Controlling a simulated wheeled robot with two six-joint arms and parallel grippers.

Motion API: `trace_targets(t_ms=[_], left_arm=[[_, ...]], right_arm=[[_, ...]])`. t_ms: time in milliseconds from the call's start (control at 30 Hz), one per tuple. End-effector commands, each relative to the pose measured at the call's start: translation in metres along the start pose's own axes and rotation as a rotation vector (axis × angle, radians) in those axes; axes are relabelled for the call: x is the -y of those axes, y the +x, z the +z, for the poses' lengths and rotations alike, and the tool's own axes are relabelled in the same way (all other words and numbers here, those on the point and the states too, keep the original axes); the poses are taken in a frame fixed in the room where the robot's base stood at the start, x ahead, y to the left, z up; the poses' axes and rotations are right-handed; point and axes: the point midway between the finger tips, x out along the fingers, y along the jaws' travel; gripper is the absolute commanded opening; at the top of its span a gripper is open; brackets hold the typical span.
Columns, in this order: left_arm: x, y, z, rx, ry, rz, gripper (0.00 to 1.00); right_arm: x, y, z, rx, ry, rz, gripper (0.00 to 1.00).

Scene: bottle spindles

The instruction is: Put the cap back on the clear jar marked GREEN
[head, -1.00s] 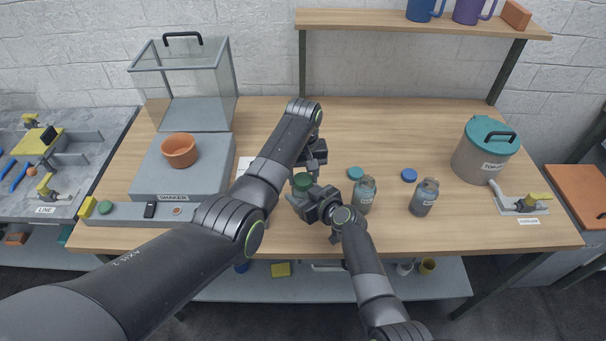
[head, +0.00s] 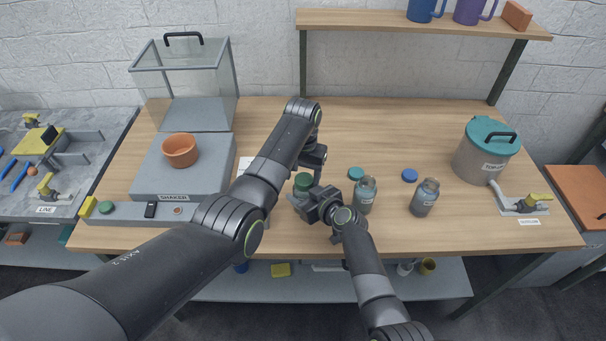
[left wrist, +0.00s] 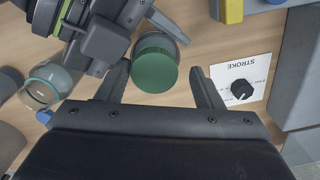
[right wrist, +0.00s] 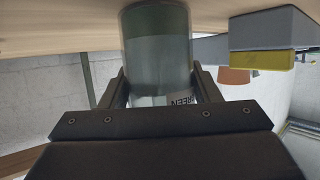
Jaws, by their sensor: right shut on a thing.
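A green cap (head: 303,181) sits at the top of this jar in the head view. In the left wrist view the green cap (left wrist: 155,66) lies between the spread fingers of my left gripper (left wrist: 162,85), with gaps on both sides. My left gripper is open and empty. I cannot tell how firmly the cap is seated. My right gripper also shows in the head view (head: 312,207).
Two other open jars (head: 364,196) (head: 425,198) stand to the right. A teal cap (head: 355,173) and a blue cap (head: 409,175) lie behind them. The shaker (head: 180,180) with an orange bowl (head: 180,150) is at left, a lidded pot (head: 484,158) at right. The table's back middle is clear.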

Motion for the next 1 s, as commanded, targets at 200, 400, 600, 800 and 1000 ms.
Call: trace_targets(t_ms=[200,400,600,800,1000], left_arm=[[-0.008,0.000,0.001,0.003,0.008,0.014,0.67],[-0.009,-0.002,0.001,0.004,0.009,0.017,0.67],[-0.009,-0.029,0.000,0.001,0.012,0.016,0.67],[-0.007,-0.045,0.001,0.002,0.008,0.012,0.67],[-0.005,-0.045,0.001,0.003,0.005,0.009,0.67]], right_arm=[[0.003,0.001,-0.001,0.001,-0.001,-0.006,0.00],[0.004,0.002,-0.001,0.001,-0.001,-0.007,0.00],[0.003,0.001,0.001,0.004,0.001,-0.007,0.00],[0.003,0.001,0.002,0.005,0.002,-0.006,0.00],[0.002,0.001,0.001,0.004,0.001,-0.005,0.00]])
